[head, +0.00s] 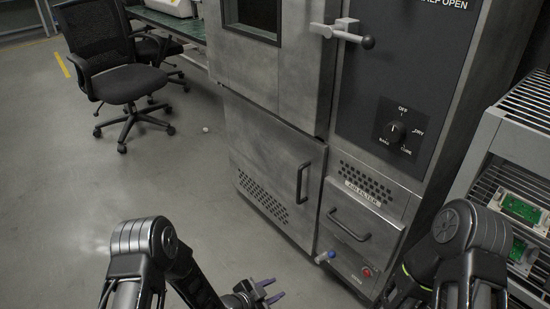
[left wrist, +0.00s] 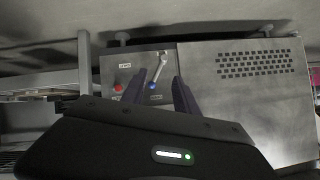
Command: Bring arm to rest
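My left arm (head: 195,280) reaches in from the lower left. Its gripper (head: 273,290) is low in the middle of the head view, in front of the cabinet. The left wrist view shows its two dark fingers (left wrist: 160,92) apart with nothing between them. Beyond them are a blue-tipped valve lever (left wrist: 155,78) and a red button (left wrist: 118,87), apart from the fingers as far as I can tell. My right arm (head: 465,255) shows at the lower right; its gripper is out of view.
A grey metal oven cabinet (head: 268,158) with handles and a knob (head: 393,133) stands ahead. A rack (head: 515,135) with green circuit boards (head: 521,208) is at the right. Office chairs (head: 125,84) and a workbench are at the back left. The floor (head: 130,185) at left is mostly clear.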

